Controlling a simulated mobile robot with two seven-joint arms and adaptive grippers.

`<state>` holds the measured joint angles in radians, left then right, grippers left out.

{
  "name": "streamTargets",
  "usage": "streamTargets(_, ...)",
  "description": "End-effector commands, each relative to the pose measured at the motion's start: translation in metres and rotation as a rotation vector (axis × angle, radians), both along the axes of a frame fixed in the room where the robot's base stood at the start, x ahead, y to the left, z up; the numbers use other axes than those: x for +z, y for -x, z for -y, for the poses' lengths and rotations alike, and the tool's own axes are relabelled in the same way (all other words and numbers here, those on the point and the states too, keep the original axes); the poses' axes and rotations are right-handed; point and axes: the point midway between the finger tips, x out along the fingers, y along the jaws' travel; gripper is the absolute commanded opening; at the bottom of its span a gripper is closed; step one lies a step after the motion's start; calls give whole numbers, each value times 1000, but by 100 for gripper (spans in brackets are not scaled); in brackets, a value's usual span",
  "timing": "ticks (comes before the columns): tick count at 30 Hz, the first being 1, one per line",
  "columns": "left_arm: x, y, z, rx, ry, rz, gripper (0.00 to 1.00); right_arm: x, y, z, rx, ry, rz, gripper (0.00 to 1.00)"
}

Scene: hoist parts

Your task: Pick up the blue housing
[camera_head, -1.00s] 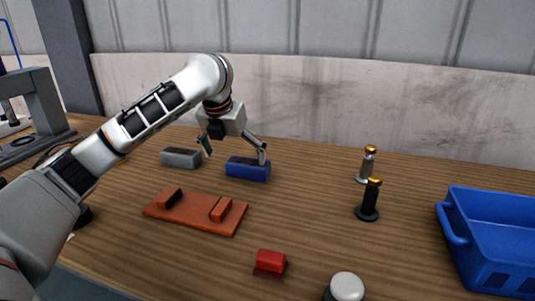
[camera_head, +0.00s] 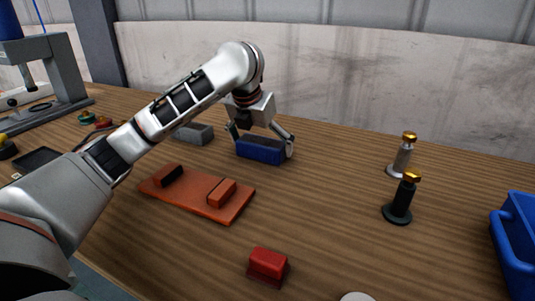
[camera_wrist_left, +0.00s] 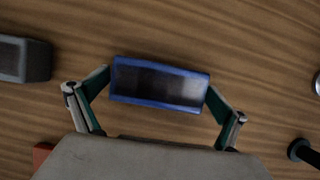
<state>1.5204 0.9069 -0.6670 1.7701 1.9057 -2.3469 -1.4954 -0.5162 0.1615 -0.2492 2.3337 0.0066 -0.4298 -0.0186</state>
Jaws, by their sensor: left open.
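The blue housing (camera_head: 262,150) lies on the wooden table, a long block with a dark top recess. In the left wrist view the blue housing (camera_wrist_left: 159,84) sits lengthwise between the fingertips. My left gripper (camera_head: 262,142) is over it with the fingers spread, one near each end of the housing. In the left wrist view the open fingers of my left gripper (camera_wrist_left: 158,100) have green inner pads, close to both ends; I cannot tell whether they touch. My right gripper is not in view.
A grey block (camera_head: 195,134) lies left of the housing. An orange plate (camera_head: 200,205) with two raised blocks is in front. A red block (camera_head: 268,264) is nearer. Two gold-topped posts (camera_head: 403,157) (camera_head: 399,205) and a blue crate (camera_head: 515,235) stand right.

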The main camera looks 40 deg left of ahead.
Motion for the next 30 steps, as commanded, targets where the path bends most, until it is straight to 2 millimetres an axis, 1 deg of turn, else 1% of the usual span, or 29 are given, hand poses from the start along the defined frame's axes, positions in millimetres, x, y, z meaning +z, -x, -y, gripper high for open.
streamTargets(1, -5, -2, 0, 0, 0, -1, 100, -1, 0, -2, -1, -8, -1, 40)
streamTargets(4, -2, -2, -1, 0, -1, 5, 100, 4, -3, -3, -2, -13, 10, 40)
streamTargets(9, 1, -2, -1, 0, -1, 8, 100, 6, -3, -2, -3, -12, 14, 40)
streamTargets(11, 0, -2, -1, 0, -1, 8, 84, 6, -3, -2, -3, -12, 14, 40)
streamTargets(12, 0, -2, -1, 0, -1, 8, 74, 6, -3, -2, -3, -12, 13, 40)
streamTargets(14, 0, -2, -1, 1, -1, 7, 58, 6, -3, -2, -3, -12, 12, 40)
streamTargets(15, 0, -2, -1, 1, -1, 7, 56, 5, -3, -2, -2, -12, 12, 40)
streamTargets(24, 2, -2, -1, 1, -1, 8, 56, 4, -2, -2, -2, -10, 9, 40)
streamTargets(26, 6, -2, -1, 1, -1, 10, 56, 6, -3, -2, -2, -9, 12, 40)
streamTargets(30, 21, -2, -1, 1, 0, 16, 56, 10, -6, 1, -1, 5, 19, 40)
